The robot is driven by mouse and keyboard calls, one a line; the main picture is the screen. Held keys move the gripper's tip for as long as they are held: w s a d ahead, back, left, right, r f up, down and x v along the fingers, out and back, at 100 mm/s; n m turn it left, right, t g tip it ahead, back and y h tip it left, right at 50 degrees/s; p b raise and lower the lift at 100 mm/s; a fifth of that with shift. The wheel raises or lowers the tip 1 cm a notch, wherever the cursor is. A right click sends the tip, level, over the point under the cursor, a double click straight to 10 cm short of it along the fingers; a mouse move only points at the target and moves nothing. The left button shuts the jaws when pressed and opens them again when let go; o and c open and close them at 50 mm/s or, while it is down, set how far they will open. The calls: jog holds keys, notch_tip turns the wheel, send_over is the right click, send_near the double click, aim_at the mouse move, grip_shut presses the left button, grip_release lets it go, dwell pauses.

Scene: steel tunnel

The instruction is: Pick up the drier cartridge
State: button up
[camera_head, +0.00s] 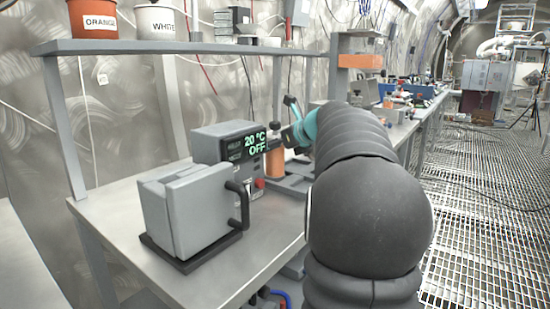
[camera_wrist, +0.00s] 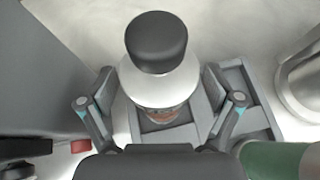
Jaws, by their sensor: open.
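The drier cartridge appears to be the upright cylinder with a dark cap, pale shoulder and orange body. In the wrist view the cartridge (camera_wrist: 155,82) stands between the fingers of my gripper (camera_wrist: 160,92), which is open with one finger on each side. I cannot tell whether either finger touches it. In the head view the orange body of the cartridge (camera_head: 275,163) shows just right of the grey heater unit, and my gripper (camera_head: 290,136) is at its upper part, partly hidden by my arm. The cartridge stands at a grey tray (camera_wrist: 255,105).
The grey unit (camera_head: 215,150) with a "20 °C OFF" display and black handle stands close left of the cartridge. In the wrist view a metal cylinder (camera_wrist: 302,85) and a green cylinder (camera_wrist: 272,160) are at the right. A shelf (camera_head: 180,47) with pots runs above the bench.

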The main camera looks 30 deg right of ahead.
aim_at(276, 127)
jog(key=c, duration=1.5)
jog(key=shift+c, duration=0.2)
jog(key=shift+r, duration=0.15)
jog(key=r, duration=0.1)
jog(key=r+p, duration=0.1)
jog(key=r, duration=0.1)
jog(key=d+r, duration=0.1)
jog(key=r, duration=0.1)
jog(key=shift+w+p, duration=0.25)
jog(key=shift+p, duration=0.05)
jog(key=w+d+r, duration=0.5)
jog(key=d, duration=0.3)
jog(key=shift+w+d+r, duration=0.3)
jog(key=shift+d+r, duration=0.05)
